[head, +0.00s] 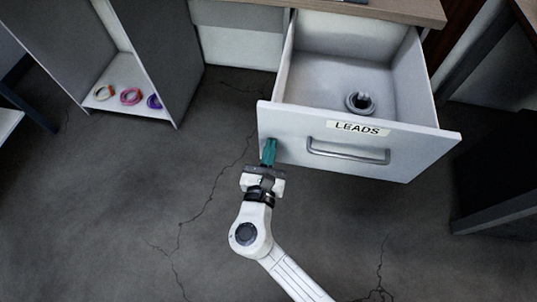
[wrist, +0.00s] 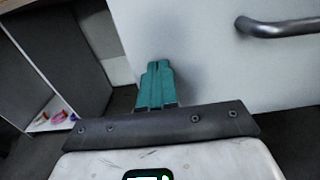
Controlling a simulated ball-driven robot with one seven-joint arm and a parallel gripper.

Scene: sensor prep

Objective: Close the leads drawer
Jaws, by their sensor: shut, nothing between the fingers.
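The leads drawer (head: 300,128) stands pulled out from under the worktop, with a white front labelled LEADS and a grey bar handle (head: 347,151). A grey coil (head: 360,101) lies inside it. My gripper (head: 269,146) is shut and empty, its teal fingers together at the left end of the drawer front. In the wrist view the fingertips (wrist: 157,66) are close to the white drawer front (wrist: 205,55), left of the handle (wrist: 275,28). I cannot tell whether they touch it.
An open grey shelf unit (head: 150,60) stands at the left, with several coloured coils (head: 130,96) on its lower shelf. The wooden worktop edge (head: 400,10) is above the drawer. A dark object (head: 500,190) stands at the right. The cracked grey floor in front is clear.

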